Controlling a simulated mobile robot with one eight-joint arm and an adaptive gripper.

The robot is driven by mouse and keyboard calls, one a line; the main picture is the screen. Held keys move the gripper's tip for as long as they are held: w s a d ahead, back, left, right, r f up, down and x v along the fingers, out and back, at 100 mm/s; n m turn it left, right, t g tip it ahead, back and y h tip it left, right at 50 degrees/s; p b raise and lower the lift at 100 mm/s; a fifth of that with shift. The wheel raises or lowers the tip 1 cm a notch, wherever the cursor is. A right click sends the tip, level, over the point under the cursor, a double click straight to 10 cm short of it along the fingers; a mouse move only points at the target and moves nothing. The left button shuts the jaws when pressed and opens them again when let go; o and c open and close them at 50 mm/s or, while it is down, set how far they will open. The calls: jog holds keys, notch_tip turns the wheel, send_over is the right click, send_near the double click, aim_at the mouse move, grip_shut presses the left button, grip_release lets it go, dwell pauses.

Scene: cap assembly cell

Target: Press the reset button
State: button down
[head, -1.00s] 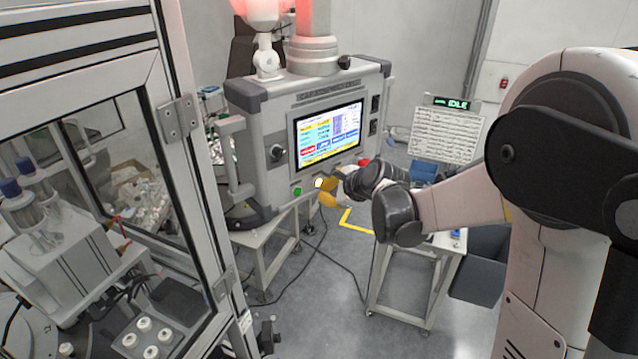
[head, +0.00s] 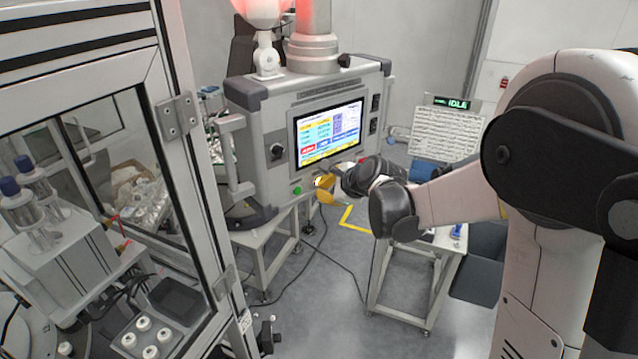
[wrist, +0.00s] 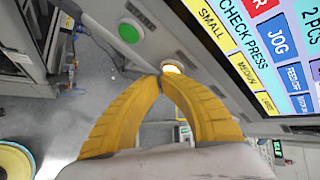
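The control panel (head: 262,185) carries a row of buttons under its screen. A green button (head: 297,190) is at the left; it also shows in the wrist view (wrist: 130,32). A lit, pale orange-white button (head: 318,181) is to its right, partly covered by my fingers, and its glow shows just beyond the fingertips in the wrist view (wrist: 172,68). I cannot read a reset label on either. My gripper (wrist: 161,77) has its yellow fingers together at the tips, holding nothing. The tips are at the lit button; I cannot tell whether they touch it.
The screen (head: 329,134) is just above the buttons. A glass-doored machine frame (head: 185,120) stands at the left. A small white table (head: 402,312) stands below my arm, with a blue bin (head: 422,171) behind. Cables lie on the open floor.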

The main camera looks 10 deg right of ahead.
dwell(0.6)
jog(key=shift+s+d, duration=0.2)
jog(key=shift+s, duration=0.25)
jog(key=s+d, duration=0.1)
jog(key=s, duration=0.2)
jog(key=s+d, duration=0.1)
jog(key=s, duration=0.1)
jog(key=shift+s+d+b, duration=0.15)
jog(key=shift+d+b, duration=0.15)
jog(key=shift+d, duration=0.05)
dwell(0.3)
jog(key=s+f+n+g+h+b, duration=0.1)
jog(key=s+f+n+b, duration=0.9)
jog(key=s+f+b, duration=0.3)
jog(key=s+a+f+n+g+h+b, duration=0.1)
jog(key=s+f+n+g+h+b, duration=0.1)
jog(key=s+f+n+b, duration=0.8)
jog(key=s+f+b, duration=0.4)
jog(key=f+b, duration=0.4)
jog(key=b, duration=0.3)
jog(key=shift+a+f+n, duration=0.15)
jog(key=shift+f+n, duration=0.15)
jog(key=shift+f, duration=0.1)
